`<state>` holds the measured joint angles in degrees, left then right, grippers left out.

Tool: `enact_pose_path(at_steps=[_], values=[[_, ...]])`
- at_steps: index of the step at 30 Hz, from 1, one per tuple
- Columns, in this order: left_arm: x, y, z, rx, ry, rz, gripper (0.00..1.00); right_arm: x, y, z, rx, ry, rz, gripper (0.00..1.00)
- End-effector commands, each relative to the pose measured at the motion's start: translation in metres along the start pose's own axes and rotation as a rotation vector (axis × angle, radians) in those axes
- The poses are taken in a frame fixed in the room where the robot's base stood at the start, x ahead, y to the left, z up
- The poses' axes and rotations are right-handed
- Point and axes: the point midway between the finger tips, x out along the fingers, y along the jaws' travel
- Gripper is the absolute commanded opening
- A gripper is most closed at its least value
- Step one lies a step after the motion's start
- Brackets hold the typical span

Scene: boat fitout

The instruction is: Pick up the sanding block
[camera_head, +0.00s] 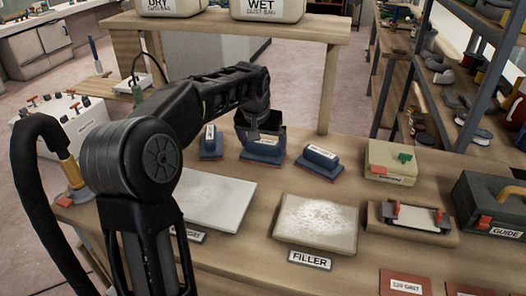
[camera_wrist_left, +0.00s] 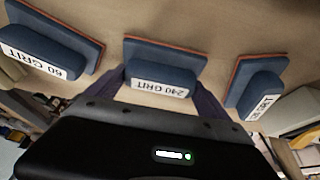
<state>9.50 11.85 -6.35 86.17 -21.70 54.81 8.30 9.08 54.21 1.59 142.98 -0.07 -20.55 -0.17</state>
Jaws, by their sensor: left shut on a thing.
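Three blue sanding blocks with orange-edged bases and white labels stand in a row on the wooden bench. The middle sanding block (camera_head: 263,155) reads 240 GRIT in the left wrist view (camera_wrist_left: 160,78). My left gripper (camera_head: 260,142) reaches down over it, with a finger on each side, shut on its body. Its base looks to be at bench level; I cannot tell whether it is lifted. My right gripper is out of view.
A FILLER panel (camera_head: 316,222) and a pale panel (camera_head: 215,200) lie nearer on the bench. A beige box (camera_head: 390,163), a clamp-like tool on a board (camera_head: 412,218) and a dark GUIDE case (camera_head: 495,205) stand right.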

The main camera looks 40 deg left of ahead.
Motion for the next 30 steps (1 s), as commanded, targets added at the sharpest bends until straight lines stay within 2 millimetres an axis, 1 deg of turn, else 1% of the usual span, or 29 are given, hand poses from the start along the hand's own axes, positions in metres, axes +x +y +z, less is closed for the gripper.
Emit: enact_pose_path(at_steps=[8, 11, 14, 17, 24, 27, 30], values=[[-0.001, 0.0, -0.001, 0.0, 0.002, 0.0, 0.42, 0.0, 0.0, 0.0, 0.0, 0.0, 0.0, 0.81], [-0.006, 0.0, -0.003, 0.0, 0.004, 0.0, 0.42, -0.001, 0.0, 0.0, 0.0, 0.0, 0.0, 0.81], [-0.017, 0.0, -0.008, 0.0, 0.004, 0.0, 0.42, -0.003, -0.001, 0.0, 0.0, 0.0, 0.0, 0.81], [-0.033, 0.001, -0.015, 0.0, 0.006, 0.001, 0.42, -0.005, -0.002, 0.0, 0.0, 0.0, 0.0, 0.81], [-0.076, 0.001, -0.032, 0.001, 0.004, 0.001, 0.42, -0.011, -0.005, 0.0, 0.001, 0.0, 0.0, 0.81], [-0.087, 0.001, -0.037, 0.001, 0.003, 0.001, 0.42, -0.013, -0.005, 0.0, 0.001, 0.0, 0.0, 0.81], [-0.093, 0.001, -0.039, 0.0, 0.002, 0.001, 0.42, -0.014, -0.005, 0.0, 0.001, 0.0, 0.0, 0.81]])
